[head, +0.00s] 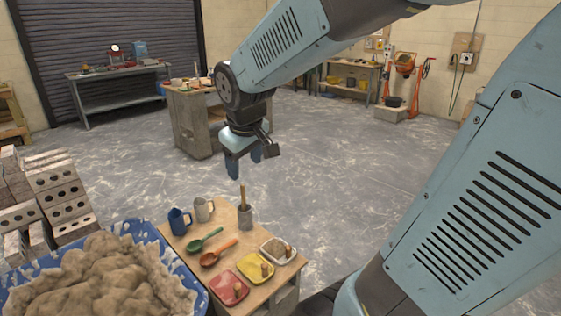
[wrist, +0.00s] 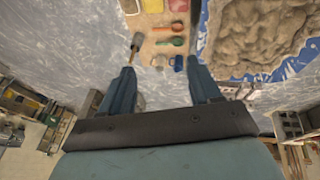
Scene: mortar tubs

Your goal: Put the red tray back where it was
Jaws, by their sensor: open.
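The red tray (head: 229,288) lies on the small wooden table (head: 178,242), at its near edge, with a small wooden-looking piece on it. The red tray also shows in the wrist view (wrist: 178,5) at the top. The yellow tray (head: 255,268) and the white tray (head: 278,251) lie in a row to its right. My gripper (head: 243,165) is open and empty. It hangs high above the floor, beyond the table's far side and well away from the red tray. In the wrist view the two fingers (wrist: 163,85) stand apart with nothing between them.
On the table are a blue jug (head: 179,222), a grey jug (head: 203,210), a green scoop (head: 205,241), an orange scoop (head: 218,253) and a grey pot (head: 245,217) with an upright handle. A blue tub of mortar (head: 150,234) and stacked bricks (head: 60,200) stand left.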

